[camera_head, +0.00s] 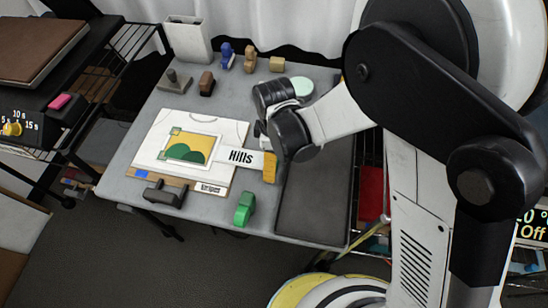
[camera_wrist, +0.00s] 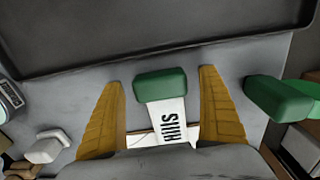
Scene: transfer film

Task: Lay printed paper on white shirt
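The white shirt (camera_head: 228,130) lies flat on the grey table. The printed paper (camera_head: 186,149), with a yellow and green hills picture, lies over the shirt's middle, slightly skewed. A white tab marked "Hills" (camera_head: 238,156) runs right from it toward my gripper. In the wrist view, this tab (camera_wrist: 168,125) ends in a green block (camera_wrist: 161,84) between the two orange fingers of my gripper (camera_wrist: 163,85). Gaps show between the block and both fingers, so my gripper is open around it. In the head view, my gripper hides that block, and one orange finger shows at the tab's end.
A dark flat panel (camera_head: 312,195) lies right of my gripper. Another green block (camera_head: 245,208) and a dark block (camera_head: 165,194) sit near the front edge, by a "Stripes" label (camera_head: 210,188). Small stamps (camera_head: 227,55) and a white bin (camera_head: 188,40) stand at the back.

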